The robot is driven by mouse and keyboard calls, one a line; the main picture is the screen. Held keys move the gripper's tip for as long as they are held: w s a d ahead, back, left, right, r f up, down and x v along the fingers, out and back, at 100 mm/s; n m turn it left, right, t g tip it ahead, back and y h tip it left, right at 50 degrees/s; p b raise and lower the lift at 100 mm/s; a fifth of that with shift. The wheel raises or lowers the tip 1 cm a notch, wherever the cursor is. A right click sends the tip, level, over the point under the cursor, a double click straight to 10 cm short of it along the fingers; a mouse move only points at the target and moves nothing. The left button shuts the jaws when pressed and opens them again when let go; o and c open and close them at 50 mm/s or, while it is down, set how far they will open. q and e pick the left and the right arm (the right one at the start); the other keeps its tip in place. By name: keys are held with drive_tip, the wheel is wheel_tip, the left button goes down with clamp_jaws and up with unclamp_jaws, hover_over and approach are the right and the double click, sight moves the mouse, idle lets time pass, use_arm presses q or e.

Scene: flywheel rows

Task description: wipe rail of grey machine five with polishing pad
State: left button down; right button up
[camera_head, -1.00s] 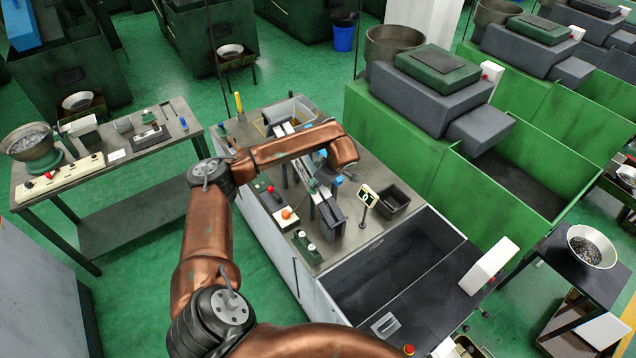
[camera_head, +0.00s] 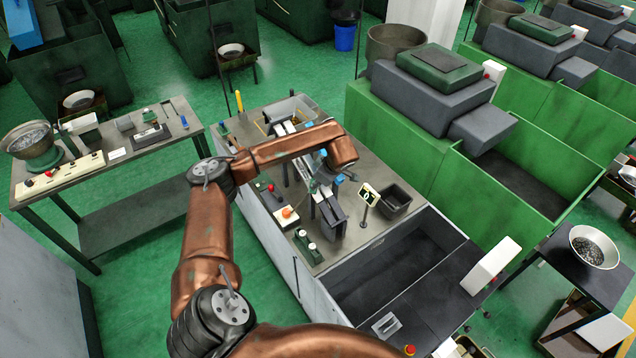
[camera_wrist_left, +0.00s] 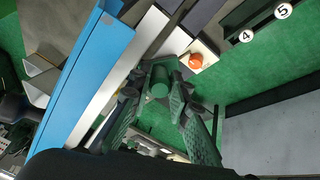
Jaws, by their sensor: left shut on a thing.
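The grey machine (camera_head: 265,238) stands in the middle of the head view. Its long pale rail (camera_head: 300,165) runs along the top, with blue parts on it. In the left wrist view, a white rail strip (camera_wrist_left: 125,68) lies beside a broad blue strip (camera_wrist_left: 80,75). My left gripper (camera_head: 322,178) is over the rail in the head view, partly hidden by my forearm. In the left wrist view its fingers (camera_wrist_left: 163,88) are shut on a small green cylindrical piece (camera_wrist_left: 160,78), apparently the polishing pad's grip. The pad's face and any contact with the rail are hidden. My right gripper is out of view.
A red-orange button box (camera_head: 287,215), a small sign on a post (camera_head: 367,196) and a black bin (camera_head: 396,199) stand around the rail. Number discs 4 (camera_wrist_left: 246,35) and 5 (camera_wrist_left: 283,11) show in the wrist view. A side table (camera_head: 135,195) stands left across green floor.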

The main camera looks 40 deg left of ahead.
use_arm(q)
drive_tip(key=shift+a+f, duration=0.15)
drive_tip(key=shift+f, duration=0.2)
drive_tip(key=shift+r, duration=0.1)
